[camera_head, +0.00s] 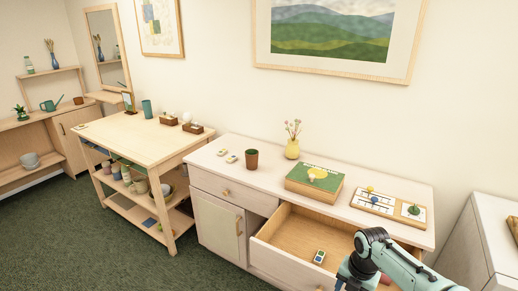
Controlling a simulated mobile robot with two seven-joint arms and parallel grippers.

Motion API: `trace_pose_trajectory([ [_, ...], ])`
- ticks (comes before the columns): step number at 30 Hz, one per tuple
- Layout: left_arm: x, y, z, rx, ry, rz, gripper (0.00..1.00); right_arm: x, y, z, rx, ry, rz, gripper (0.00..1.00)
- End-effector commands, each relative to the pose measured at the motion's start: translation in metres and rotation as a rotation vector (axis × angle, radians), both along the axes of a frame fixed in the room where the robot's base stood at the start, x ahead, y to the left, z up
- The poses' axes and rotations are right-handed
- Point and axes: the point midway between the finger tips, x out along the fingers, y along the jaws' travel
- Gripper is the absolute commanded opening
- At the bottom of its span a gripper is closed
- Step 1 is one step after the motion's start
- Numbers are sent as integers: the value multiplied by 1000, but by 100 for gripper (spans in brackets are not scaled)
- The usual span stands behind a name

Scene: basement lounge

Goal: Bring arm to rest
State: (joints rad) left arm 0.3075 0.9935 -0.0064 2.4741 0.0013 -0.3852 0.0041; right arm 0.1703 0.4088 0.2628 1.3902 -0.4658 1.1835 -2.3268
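My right arm (405,268) comes in from the lower right corner. Its dark joint is bent in front of the open drawer (272,231), and the part beyond it runs down to the bottom edge. The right gripper's fingers do not show, so I cannot see whether it holds anything. My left arm and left gripper are not in view. A small white block with coloured marks (319,256) lies in the open drawer. A reddish thing (385,279) shows partly behind my arm.
The white dresser (220,162) carries small blocks, a brown cup (252,159), a yellow vase (292,148), a green-topped box (314,178) and a game board (389,204). A wooden table (120,136) stands left. Dark green carpet (50,230) is clear at lower left.

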Motion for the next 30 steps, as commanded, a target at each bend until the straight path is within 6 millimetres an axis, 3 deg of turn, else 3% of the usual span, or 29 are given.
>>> trace_pose_trajectory([
  [1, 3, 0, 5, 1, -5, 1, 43, -7, 12, -36, 39, 42, -100, 58],
  [5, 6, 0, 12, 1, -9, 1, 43, -24, 39, -103, 132, 98, -417, 58],
  [8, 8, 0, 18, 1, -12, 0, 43, -50, 62, -155, 195, 169, -713, 58],
  [12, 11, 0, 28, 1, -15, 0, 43, -104, 91, -219, 247, 298, -1195, 58],
  [15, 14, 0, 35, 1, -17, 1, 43, -150, 107, -253, 246, 392, -1565, 58],
  [19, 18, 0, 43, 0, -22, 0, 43, -214, 121, -280, 190, 493, -2043, 58],
  [24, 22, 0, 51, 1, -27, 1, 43, -279, 126, -291, 85, 539, -2533, 58],
  [27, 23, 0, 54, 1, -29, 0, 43, -301, 126, -291, 41, 537, -2703, 58],
  [30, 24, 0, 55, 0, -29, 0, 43, -311, 125, -291, 22, 532, -2785, 58],
])
